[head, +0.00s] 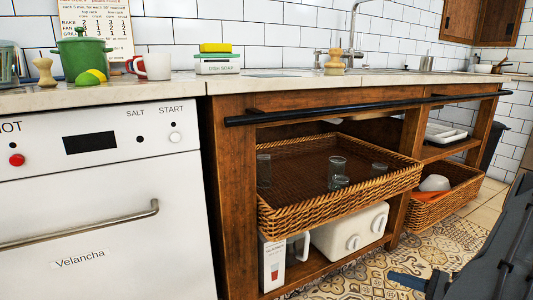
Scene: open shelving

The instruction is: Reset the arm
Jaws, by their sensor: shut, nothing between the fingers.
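My arm (492,250) is at the lower right, dark grey and cut off by the picture's edge. My gripper (408,281) shows as a blue tip at its lower left end, over the patterned floor. It is shut with nothing in it and touches nothing that I can see. It is in front of the wooden shelving (228,180), to the right of the pulled-out wicker tray (340,196).
The tray holds several glasses and juts out from the shelving. A lower wicker basket (437,208) holds a pale bowl (434,183). A white toaster (350,232) and a carton (272,266) stand on the bottom shelf. A white dishwasher (100,200) is at left. Patterned floor (370,275) is clear.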

